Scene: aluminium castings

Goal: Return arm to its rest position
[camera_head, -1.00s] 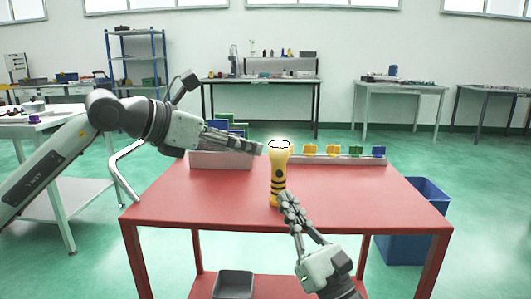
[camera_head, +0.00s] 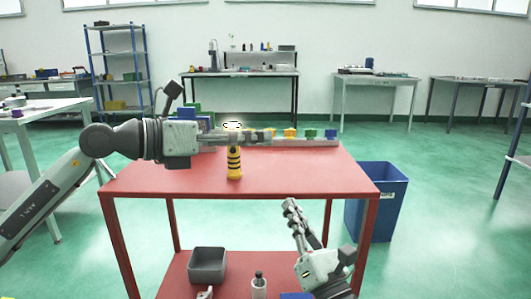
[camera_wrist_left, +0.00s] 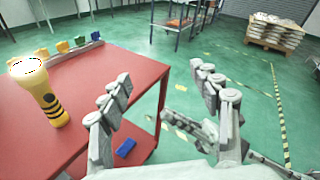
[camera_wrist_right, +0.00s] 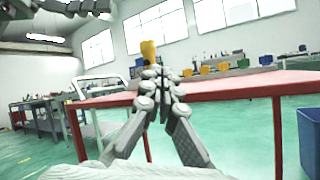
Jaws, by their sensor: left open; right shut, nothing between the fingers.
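My left gripper (camera_head: 262,136) is higher in the head view, with its arm reaching in from the left. Its fingers pass in front of a yellow flashlight with black bands (camera_head: 234,165) standing upright on the red table. In the left wrist view the fingers (camera_wrist_left: 165,95) are spread with nothing between them, and the flashlight (camera_wrist_left: 42,98) is apart, to their left. My right gripper (camera_head: 290,203) is shut and empty, in front of the table's front edge. In the right wrist view its fingertips (camera_wrist_right: 160,72) meet, and the flashlight's yellow top (camera_wrist_right: 148,50) shows beyond them.
A grey bin (camera_head: 207,265) and a bottle (camera_head: 259,284) are on the lower shelf.

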